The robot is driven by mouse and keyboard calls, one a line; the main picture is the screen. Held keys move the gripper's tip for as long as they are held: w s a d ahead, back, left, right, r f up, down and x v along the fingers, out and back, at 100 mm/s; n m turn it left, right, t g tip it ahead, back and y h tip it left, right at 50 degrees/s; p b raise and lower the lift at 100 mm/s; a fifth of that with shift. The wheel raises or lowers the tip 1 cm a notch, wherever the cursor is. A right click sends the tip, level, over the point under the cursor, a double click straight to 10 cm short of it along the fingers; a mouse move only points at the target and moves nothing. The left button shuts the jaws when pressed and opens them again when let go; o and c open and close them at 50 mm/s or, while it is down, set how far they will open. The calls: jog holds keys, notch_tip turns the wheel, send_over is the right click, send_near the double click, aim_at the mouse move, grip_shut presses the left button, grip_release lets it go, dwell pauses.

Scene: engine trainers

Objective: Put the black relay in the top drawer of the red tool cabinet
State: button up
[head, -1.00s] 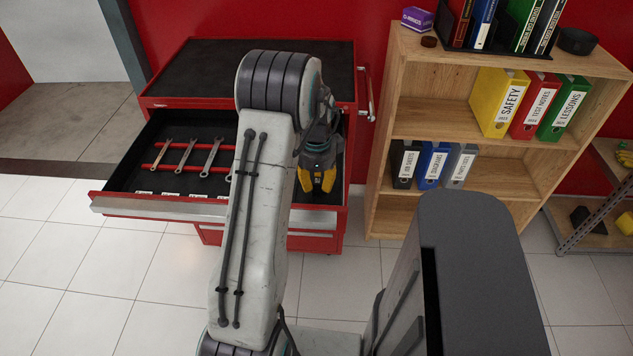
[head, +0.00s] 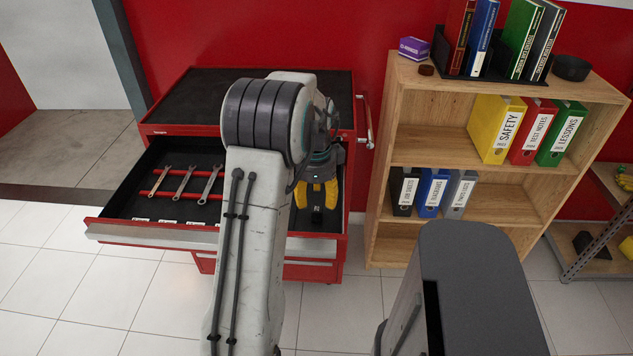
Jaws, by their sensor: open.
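The red tool cabinet (head: 318,272) stands against the red wall with its top drawer (head: 160,232) pulled open. My gripper (head: 317,206) is over the right part of this drawer, pointing down, with its yellow fingers apart. A small dark block, seemingly the black relay (head: 317,217), shows just below and between the fingertips, inside the drawer's outline. Whether it rests on the drawer floor or touches a finger is hard to tell. My arm hides the middle of the drawer.
Several wrenches (head: 184,183) lie on red rails in the drawer's left part. A wooden bookcase (head: 400,142) with binders stands right of the cabinet. A metal rack (head: 597,240) is at the far right. Tiled floor in front of the cabinet is clear.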

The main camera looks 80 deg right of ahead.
aim_at(317, 211)
notch_tip(317, 211, up, 7)
jog(key=b, duration=0.2)
jog(key=w+a+r+n, duration=0.2)
jog(key=w+a+n, duration=0.2)
jog(key=w, duration=0.4)
jog(key=w+a+r+n, duration=0.1)
jog(key=w+a+n, duration=0.4)
jog(key=w, duration=0.3)
jog(key=w+a+r+n+t+h, duration=0.1)
jog(key=w+a+r+n, duration=0.1)
jog(key=w+a+n, duration=0.8)
jog(key=s+a+f+n+t, duration=0.1)
jog(key=s+a+f+n, duration=0.1)
jog(key=a+n, duration=0.6)
jog(key=s+a+f+n+t+y, duration=0.1)
jog(key=a+n, duration=0.7)
jog(key=a, duration=1)
jog(key=shift+s+f+y, duration=0.3)
jog(key=shift+s+f, duration=0.2)
jog(key=shift+s, duration=0.55)
